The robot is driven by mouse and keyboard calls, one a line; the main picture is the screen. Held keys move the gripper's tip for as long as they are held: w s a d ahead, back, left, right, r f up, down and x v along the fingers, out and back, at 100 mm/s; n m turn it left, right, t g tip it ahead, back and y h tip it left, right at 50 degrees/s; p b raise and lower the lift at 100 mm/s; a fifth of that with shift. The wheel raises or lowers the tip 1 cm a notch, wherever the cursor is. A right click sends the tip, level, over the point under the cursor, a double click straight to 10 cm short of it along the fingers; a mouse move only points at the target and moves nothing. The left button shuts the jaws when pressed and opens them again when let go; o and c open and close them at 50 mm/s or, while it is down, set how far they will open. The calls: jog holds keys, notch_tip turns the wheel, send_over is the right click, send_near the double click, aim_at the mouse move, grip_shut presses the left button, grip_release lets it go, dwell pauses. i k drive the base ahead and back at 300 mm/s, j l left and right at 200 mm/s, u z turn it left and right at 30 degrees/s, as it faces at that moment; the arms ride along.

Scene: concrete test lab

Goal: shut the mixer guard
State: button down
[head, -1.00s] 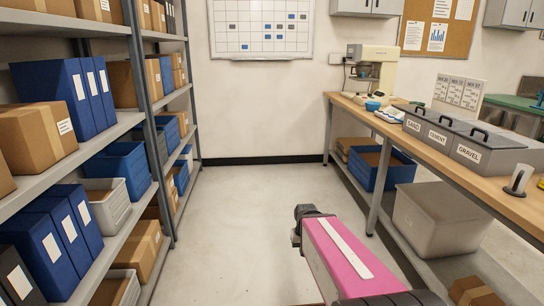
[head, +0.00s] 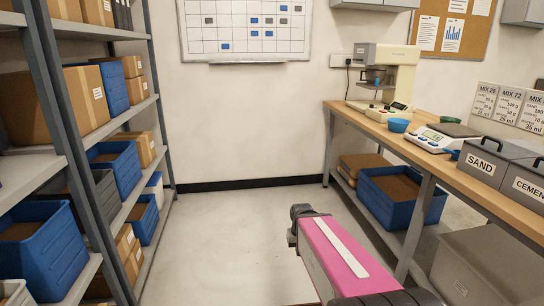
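The mixer (head: 388,75) is a cream bench machine at the far end of the wooden workbench (head: 440,163) on the right, near the back wall. A dark bowl or whisk area shows under its head. The guard is too small to make out, so I cannot tell whether it is raised or lowered. My arm, with a pink and white link, reaches up from the bottom of the head view, low over the floor and well short of the mixer. My gripper's fingers do not show.
A blue crate (head: 400,200) sits on the bench's lower shelf. Loaded shelving (head: 150,105) lines the left. The floor (head: 222,225) between is clear.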

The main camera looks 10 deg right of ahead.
aim_at(365, 53)
jog(key=i+z, duration=0.3)
jog(key=i, duration=0.15)
jog(key=i+j+z, duration=0.1)
jog(key=i+z, duration=0.2)
jog(key=i, duration=0.15)
jog(key=i+j+z, duration=0.3)
jog(key=i, duration=0.15)
jog(key=l, duration=0.1)
